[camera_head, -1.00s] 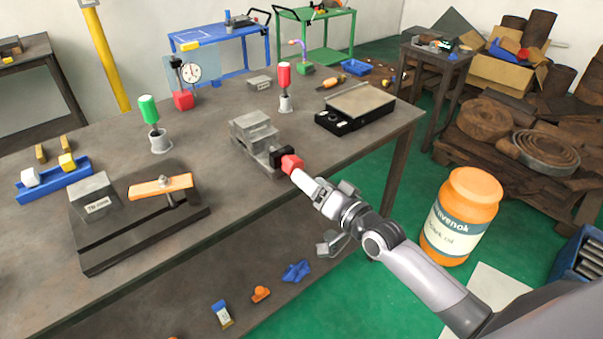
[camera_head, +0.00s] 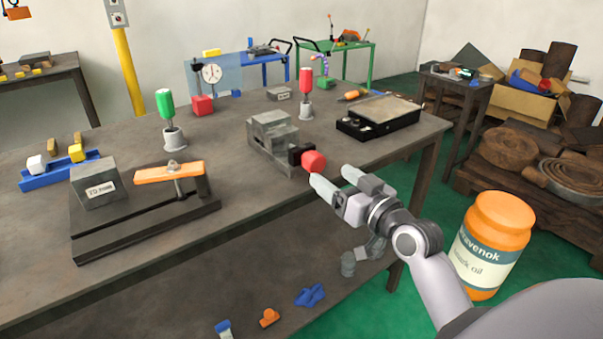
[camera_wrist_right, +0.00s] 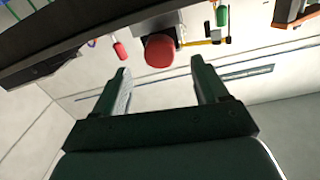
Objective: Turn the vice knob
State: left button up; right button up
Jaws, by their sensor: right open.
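The grey metal vice (camera_head: 268,139) sits near the front edge of the workbench in the head view. Its red knob (camera_head: 314,161) sticks out at the front right, on a black mount. My right gripper (camera_head: 333,180) is open and empty, just in front of the knob and slightly below it, apart from it. In the right wrist view, the red knob (camera_wrist_right: 160,51) lies beyond the two spread fingers of the right gripper (camera_wrist_right: 160,82), a little above their tips, with a clear gap. My left gripper is not in view.
A clamp fixture with an orange bar (camera_head: 170,172) stands left of the vice on the workbench (camera_head: 230,205). A green-handled tool (camera_head: 166,105) and a red-handled tool (camera_head: 306,85) stand upright behind. A black-sided plate (camera_head: 381,114) lies to the right. An orange jar (camera_head: 489,240) stands lower right.

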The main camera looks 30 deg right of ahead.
aim_at(319, 165)
jog(key=w, duration=0.5)
jog(key=shift+w, duration=0.15)
jog(key=shift+w+a, duration=0.1)
jog(key=shift+w, duration=0.55)
jog(key=shift+c, duration=0.3)
jog(key=c, duration=1)
jog(key=shift+r+m+p, duration=0.3)
jog(key=shift+m+p, duration=0.6)
jog(key=shift+p, duration=0.3)
jog(key=shift+m+p, duration=0.45)
jog(key=shift+m, duration=0.05)
jog(key=shift+m+p, duration=0.3)
jog(key=shift+m, duration=0.1)
jog(key=shift+f+m, duration=0.25)
jog(key=shift+m, duration=0.25)
